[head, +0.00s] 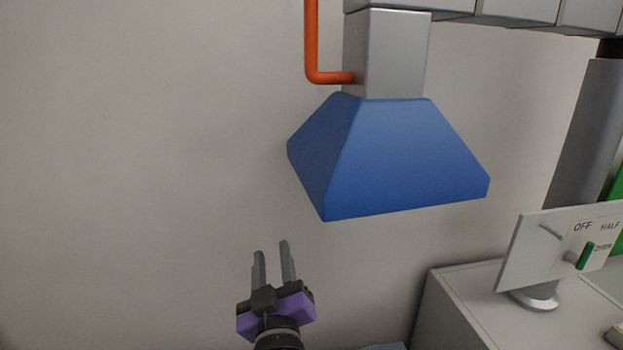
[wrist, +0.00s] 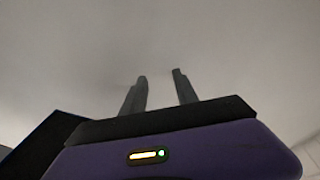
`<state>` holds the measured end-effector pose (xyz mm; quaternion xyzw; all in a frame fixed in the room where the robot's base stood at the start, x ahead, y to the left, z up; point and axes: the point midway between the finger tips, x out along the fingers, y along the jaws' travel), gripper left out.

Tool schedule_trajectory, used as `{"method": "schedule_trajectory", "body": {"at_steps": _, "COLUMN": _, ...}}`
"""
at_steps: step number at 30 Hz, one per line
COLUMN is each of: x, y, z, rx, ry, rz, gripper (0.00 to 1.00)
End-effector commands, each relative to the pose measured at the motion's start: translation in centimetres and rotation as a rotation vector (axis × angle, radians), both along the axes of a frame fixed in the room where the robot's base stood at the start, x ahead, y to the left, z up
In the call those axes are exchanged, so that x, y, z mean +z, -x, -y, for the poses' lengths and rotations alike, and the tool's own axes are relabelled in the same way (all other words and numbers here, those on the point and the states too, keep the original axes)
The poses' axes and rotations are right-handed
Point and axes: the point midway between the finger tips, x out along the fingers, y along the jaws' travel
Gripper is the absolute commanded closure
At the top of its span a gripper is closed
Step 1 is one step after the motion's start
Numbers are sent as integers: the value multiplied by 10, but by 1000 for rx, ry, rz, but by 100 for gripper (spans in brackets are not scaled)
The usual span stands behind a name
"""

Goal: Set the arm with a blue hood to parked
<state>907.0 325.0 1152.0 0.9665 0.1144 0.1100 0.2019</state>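The blue hood (head: 395,155) hangs at the upper middle of the head view, wide end down. It is fixed under a grey metal block (head: 390,55), part of the arm that carries it. An orange-red bent bar (head: 312,45) joins the left side of that block. My gripper (head: 271,249) is below and left of the hood, apart from it, fingers pointing up. Its two fingers stand apart with nothing between them. In the wrist view my gripper (wrist: 160,78) also shows open and empty before a plain grey surface. The hood is not seen there.
A white panel (head: 525,255) with OFF and HALF labels and a green-handled lever (head: 586,256) stands at the right on a pale cabinet (head: 460,310). Grey segments (head: 515,10) run along the top right. Bare wall (head: 150,150) fills the left, with nothing standing there.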

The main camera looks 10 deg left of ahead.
Motion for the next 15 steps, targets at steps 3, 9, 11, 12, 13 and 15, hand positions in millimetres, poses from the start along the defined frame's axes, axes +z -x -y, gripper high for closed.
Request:
{"method": "schedule_trajectory", "body": {"at_steps": 3, "x": 62, "y": -24, "z": -34, "rx": -63, "ry": -8, "rz": 9, "gripper": 64}}
{"method": "schedule_trajectory", "body": {"at_steps": 9, "x": 163, "y": -45, "z": -70, "rx": -217, "ry": -47, "rz": -1, "gripper": 64}}
{"method": "schedule_trajectory", "body": {"at_steps": 11, "x": 194, "y": -46, "z": -76, "rx": -274, "ry": -66, "rz": -8, "gripper": 64}}
{"method": "schedule_trajectory", "body": {"at_steps": 12, "x": 216, "y": -46, "z": -79, "rx": -313, "ry": -81, "rz": -11, "gripper": 64}}
{"method": "schedule_trajectory", "body": {"at_steps": 13, "x": 232, "y": -44, "z": -80, "rx": -345, "ry": -95, "rz": -14, "gripper": 64}}
{"method": "schedule_trajectory", "body": {"at_steps": 15, "x": 269, "y": -39, "z": -80, "rx": -424, "ry": -129, "rz": -24, "gripper": 64}}
